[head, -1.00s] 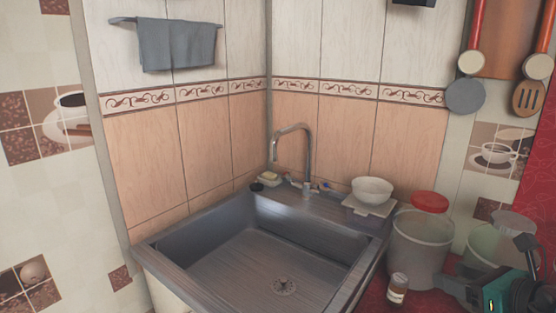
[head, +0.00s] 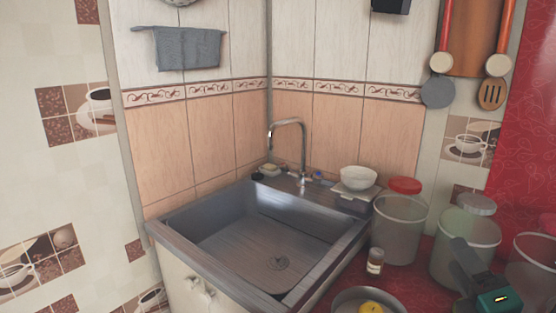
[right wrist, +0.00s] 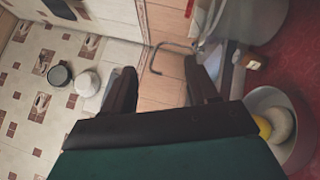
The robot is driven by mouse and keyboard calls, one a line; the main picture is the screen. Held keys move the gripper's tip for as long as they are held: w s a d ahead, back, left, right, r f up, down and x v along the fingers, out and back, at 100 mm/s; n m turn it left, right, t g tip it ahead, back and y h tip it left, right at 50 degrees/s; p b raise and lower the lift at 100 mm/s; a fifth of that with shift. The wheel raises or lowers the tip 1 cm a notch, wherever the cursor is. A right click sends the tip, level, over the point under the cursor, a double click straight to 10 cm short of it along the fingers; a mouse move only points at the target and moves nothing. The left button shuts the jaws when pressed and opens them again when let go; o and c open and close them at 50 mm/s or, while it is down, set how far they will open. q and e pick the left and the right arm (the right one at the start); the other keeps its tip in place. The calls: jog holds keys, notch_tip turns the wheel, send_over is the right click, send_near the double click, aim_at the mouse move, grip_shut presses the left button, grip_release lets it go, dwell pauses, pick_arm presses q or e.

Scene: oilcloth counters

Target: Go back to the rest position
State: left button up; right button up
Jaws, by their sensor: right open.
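My right gripper (head: 466,262) is at the lower right of the head view, in front of the plastic containers. In the right wrist view its two dark fingers (right wrist: 163,84) stand wide apart with nothing held between them. My left gripper is in neither view.
A metal sink (head: 205,282) fills the corner. A white bowl (head: 358,178) stands at its back right. Clear containers (head: 398,235) and a small jar (head: 375,263) stand on the red counter. A metal bowl (head: 340,300) holding yellow fruit (head: 370,307) is at the front; it also shows in the right wrist view (right wrist: 302,150).

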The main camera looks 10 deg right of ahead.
jog(key=s+a+f+m+g+h, duration=0.1)
jog(key=s+f+m+g+h, duration=0.15)
jog(key=f+m+g, duration=0.45)
jog(key=s+a+f+m+g+h, duration=0.1)
jog(key=s+a+f+m+g, duration=0.15)
jog(key=f+m, duration=0.4)
jog(key=s+a+f+m+g+y, duration=0.25)
jog(key=s+a+y, duration=0.2)
jog(key=a, duration=0.35)
jog(key=s+a+f+m+g+y, duration=0.2)
jog(key=s+a+f+g+y, duration=0.15)
jog(key=s+a, duration=0.35)
jog(key=w+a+f+t+y, duration=0.1)
jog(key=w+a+f+t, duration=0.2)
jog(key=w+f+t, duration=0.3)
jog(key=shift+w+a+f+n+p, duration=0.25)
jog(key=shift+w+f+n+p, duration=0.05)
jog(key=shift+w+f, duration=1.3)
jog(key=shift+s+f+t, duration=0.1)
jog(key=shift+s+t, duration=0.05)
jog(key=shift+t, duration=0.1)
